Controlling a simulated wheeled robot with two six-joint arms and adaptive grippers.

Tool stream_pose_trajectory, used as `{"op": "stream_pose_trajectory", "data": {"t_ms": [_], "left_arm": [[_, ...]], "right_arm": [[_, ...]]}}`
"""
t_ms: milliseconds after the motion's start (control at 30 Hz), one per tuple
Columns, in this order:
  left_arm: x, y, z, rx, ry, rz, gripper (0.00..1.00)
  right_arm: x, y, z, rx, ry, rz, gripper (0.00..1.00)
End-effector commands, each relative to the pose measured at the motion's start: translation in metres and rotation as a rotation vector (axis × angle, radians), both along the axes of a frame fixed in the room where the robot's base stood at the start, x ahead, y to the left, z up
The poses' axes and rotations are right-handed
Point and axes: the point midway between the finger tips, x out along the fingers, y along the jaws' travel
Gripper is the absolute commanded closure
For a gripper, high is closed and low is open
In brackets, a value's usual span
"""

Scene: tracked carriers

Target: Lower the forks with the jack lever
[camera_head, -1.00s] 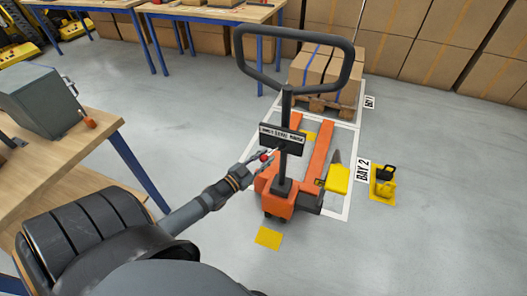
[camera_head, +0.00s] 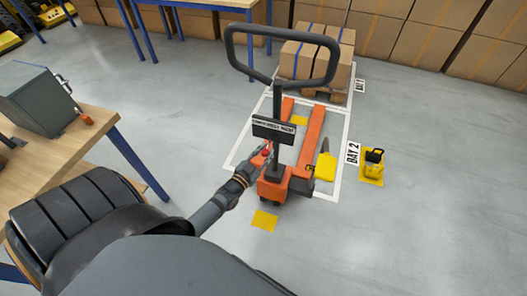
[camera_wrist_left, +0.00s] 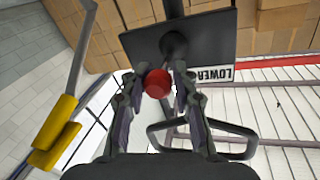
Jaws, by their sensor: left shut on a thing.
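The orange pallet jack (camera_head: 287,184) stands in the marked bay, with its black loop handle (camera_head: 327,67) upright. Its two orange forks (camera_head: 313,130) extend away from me, low over the floor. The jack lever's red knob (camera_wrist_left: 158,83) is between the left gripper's fingers in the left wrist view. My left gripper (camera_head: 262,158) is shut on this knob, just below the dark label plate (camera_head: 272,128). Part of the plate's label reads "LOWER" in the wrist view. The lever's stem is mostly hidden. My right gripper is not in view.
Strapped boxes (camera_head: 312,62) sit on a pallet beyond the forks. A yellow-and-black item (camera_head: 374,160) stands right of the bay on a yellow mark. A workbench (camera_head: 85,135) with a grey case (camera_head: 42,97) is at left.

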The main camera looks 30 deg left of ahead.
Motion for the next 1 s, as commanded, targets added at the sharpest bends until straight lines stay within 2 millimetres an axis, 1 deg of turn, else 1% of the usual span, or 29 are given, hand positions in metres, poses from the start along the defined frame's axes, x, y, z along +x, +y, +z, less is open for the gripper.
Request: {"op": "stream_pose_trajectory", "data": {"t_ms": [233,267,367,400,633,733,867,1000], "left_arm": [[0.000,-0.001,0.000,0.001,0.000,0.000,1.00],[0.000,-0.001,0.000,0.001,0.000,0.000,0.69],[0.000,-0.001,0.000,0.000,0.000,0.000,0.55],[0.000,-0.001,0.000,0.000,0.000,0.000,0.53],[0.000,0.000,0.000,0.000,0.000,0.000,0.53],[-0.005,0.000,-0.001,-0.001,0.001,-0.001,0.53],[-0.027,0.000,-0.001,0.000,0.003,-0.001,0.53],[-0.063,0.001,-0.002,-0.001,0.005,-0.002,0.53]], "right_arm": [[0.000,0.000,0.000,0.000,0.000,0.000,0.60],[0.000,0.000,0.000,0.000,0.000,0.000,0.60],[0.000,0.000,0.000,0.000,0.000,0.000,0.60],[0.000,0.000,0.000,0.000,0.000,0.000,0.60],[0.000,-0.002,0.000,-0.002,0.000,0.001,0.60],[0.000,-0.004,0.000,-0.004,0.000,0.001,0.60],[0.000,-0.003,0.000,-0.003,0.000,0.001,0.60],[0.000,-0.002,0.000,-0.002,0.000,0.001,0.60]]}}
